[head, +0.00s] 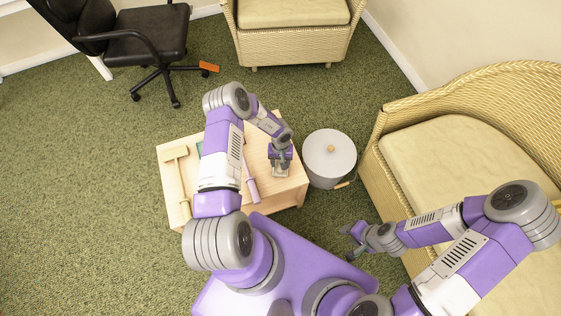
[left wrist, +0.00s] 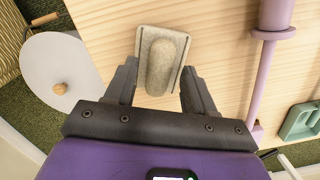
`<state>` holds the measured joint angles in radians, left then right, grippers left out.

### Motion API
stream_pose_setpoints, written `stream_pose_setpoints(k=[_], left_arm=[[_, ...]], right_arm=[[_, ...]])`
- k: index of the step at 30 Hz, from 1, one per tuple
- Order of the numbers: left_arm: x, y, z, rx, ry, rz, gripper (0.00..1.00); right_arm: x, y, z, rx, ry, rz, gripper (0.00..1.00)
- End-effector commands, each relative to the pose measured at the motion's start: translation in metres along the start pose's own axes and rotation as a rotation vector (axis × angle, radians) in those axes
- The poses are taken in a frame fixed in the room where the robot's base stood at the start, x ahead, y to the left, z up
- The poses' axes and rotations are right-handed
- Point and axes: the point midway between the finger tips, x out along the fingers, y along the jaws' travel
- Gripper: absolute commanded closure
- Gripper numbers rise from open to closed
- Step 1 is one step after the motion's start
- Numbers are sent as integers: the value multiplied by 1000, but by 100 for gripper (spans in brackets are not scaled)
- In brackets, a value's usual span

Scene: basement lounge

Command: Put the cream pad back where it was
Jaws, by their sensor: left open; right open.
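The cream pad (left wrist: 170,42), a rounded-corner slab with a raised oblong grip, lies on the wooden table (head: 290,190). In the head view it is mostly hidden by my left gripper (head: 280,167). In the left wrist view my left gripper (left wrist: 160,78) is open, with one finger on each side of the pad's near end; I cannot tell whether they touch it. My right gripper (head: 353,241) is open and empty, off the table's right front side above the floor.
A beige mallet-like tool (head: 176,154), a purple tool (head: 251,188) and a green item (left wrist: 303,121) lie on the table. A lidded white bin (head: 330,150) stands close to the table's right. A wicker sofa (head: 440,150) is at right; open carpet lies left.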

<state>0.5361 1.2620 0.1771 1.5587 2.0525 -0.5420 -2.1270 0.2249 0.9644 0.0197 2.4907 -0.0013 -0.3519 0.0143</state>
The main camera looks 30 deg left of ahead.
Motion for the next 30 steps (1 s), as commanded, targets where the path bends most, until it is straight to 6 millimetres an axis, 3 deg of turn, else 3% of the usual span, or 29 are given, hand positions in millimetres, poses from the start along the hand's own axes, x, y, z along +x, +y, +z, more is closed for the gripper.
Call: stream_pose_setpoints(k=[12, 16, 21, 30], left_arm=[[-88, 0, 0, 0, 3, 1, 46], [-108, 0, 0, 0, 2, 1, 46], [-120, 0, 0, 2, 3, -2, 46], [-116, 8, 17, 56, 175, -71, 46]], right_arm=[[-34, -13, 2, 0, 0, 0, 59], [-41, -15, 2, 0, 0, 0, 59], [-44, -17, 2, 0, 0, 0, 59], [-44, -16, 2, 0, 0, 0, 59]])
